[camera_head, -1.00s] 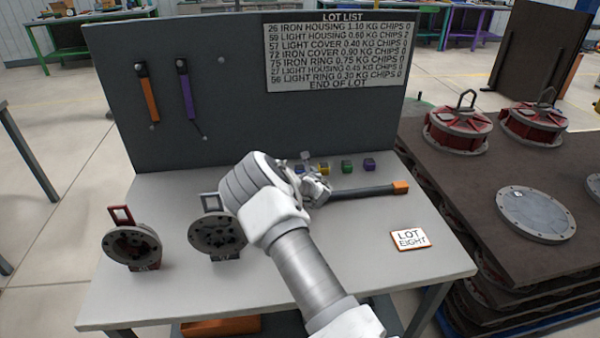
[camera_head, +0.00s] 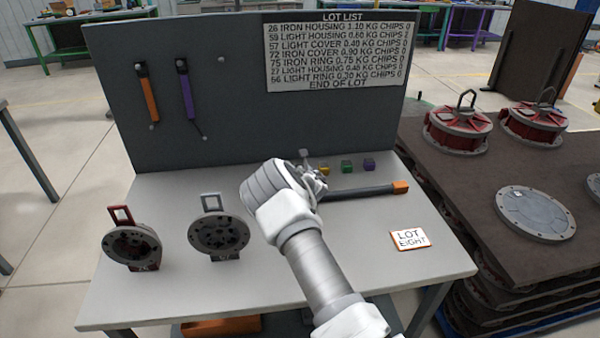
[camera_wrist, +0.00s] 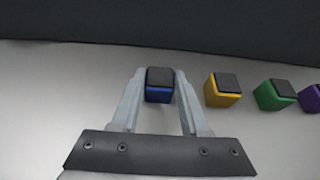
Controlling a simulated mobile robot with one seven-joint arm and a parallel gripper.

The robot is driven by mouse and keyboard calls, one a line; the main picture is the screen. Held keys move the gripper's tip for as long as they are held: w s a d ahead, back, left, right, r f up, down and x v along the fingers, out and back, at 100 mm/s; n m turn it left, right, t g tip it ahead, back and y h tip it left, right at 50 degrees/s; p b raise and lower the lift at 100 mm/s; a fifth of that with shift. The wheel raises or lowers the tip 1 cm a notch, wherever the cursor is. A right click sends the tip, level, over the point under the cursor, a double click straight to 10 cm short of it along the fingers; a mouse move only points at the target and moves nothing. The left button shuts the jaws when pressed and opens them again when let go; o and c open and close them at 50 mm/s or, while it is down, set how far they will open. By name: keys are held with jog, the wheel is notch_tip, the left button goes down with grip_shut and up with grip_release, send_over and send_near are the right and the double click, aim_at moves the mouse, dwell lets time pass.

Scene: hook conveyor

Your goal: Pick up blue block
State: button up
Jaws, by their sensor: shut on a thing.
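The blue block (camera_wrist: 159,94) has a dark top and sits between the two fingers of my gripper (camera_wrist: 159,88) in the wrist view. My gripper is shut on it, one finger at each side. In the head view my gripper (camera_head: 312,178) is over the back of the table, and my arm hides the blue block there. I cannot tell whether the block touches the table.
To the right stand a yellow block (camera_wrist: 222,91), a green block (camera_wrist: 273,94) and a purple block (camera_wrist: 311,98). A dark rod with an orange end (camera_head: 400,187) lies in front. Two round housings, red (camera_head: 131,243) and grey (camera_head: 217,233), stand at left. A dark board (camera_head: 200,100) rises behind.

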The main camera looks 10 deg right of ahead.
grip_shut()
jog(key=shift+r, duration=0.15)
